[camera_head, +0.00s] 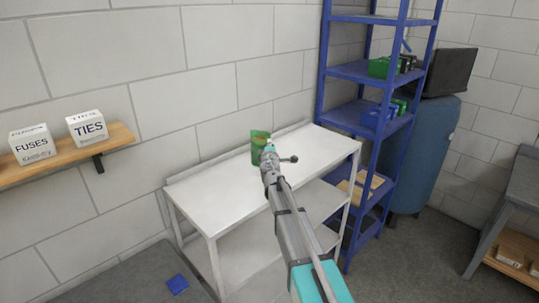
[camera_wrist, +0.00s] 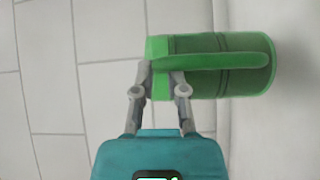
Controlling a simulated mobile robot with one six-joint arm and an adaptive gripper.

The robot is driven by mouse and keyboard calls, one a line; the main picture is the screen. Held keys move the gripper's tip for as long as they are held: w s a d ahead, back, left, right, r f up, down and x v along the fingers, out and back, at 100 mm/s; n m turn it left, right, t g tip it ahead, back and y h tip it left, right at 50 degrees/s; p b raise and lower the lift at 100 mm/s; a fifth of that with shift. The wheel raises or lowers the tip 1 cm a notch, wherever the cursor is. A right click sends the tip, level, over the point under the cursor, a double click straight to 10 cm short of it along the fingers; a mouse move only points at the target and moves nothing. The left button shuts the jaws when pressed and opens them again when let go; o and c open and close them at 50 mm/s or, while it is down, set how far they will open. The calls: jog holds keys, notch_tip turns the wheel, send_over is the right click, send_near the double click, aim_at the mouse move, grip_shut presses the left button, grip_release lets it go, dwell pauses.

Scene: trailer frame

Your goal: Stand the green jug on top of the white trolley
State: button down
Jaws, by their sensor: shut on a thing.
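The green jug (camera_head: 259,141) is at the back of the white trolley's top (camera_head: 225,190), near the wall, and looks upright. In the wrist view the jug (camera_wrist: 220,83) lies sideways in the picture, with its handle towards me and its base to the right over a pale surface. My gripper (camera_head: 268,152) reaches over the trolley top to the jug. In the wrist view my gripper's fingers (camera_wrist: 161,72) are shut on the jug near its rim and handle. I cannot tell whether the jug's base touches the top.
A blue shelf rack (camera_head: 322,75) with green and blue bins stands right of the trolley. A blue drum (camera_head: 428,150) is behind it. A wooden wall shelf (camera_head: 65,155) at left holds boxes marked FUSES (camera_head: 32,145) and TIES (camera_head: 87,128). The trolley top is otherwise clear.

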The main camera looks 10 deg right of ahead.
jog(key=shift+w+d+f+b, duration=0.2)
jog(key=shift+w+f+b, duration=0.15)
jog(key=shift+f+b, duration=1.45)
jog(key=shift+f, duration=0.3)
jog(key=c, duration=0.7)
grip_release()
jog(key=shift+s, duration=0.1)
jog(key=shift+o, duration=0.2)
jog(key=shift+r, duration=0.3)
jog(key=s+a, duration=0.1)
jog(key=s, duration=1.1)
jog(key=shift+a+f, duration=0.15)
jog(key=shift+f, duration=0.05)
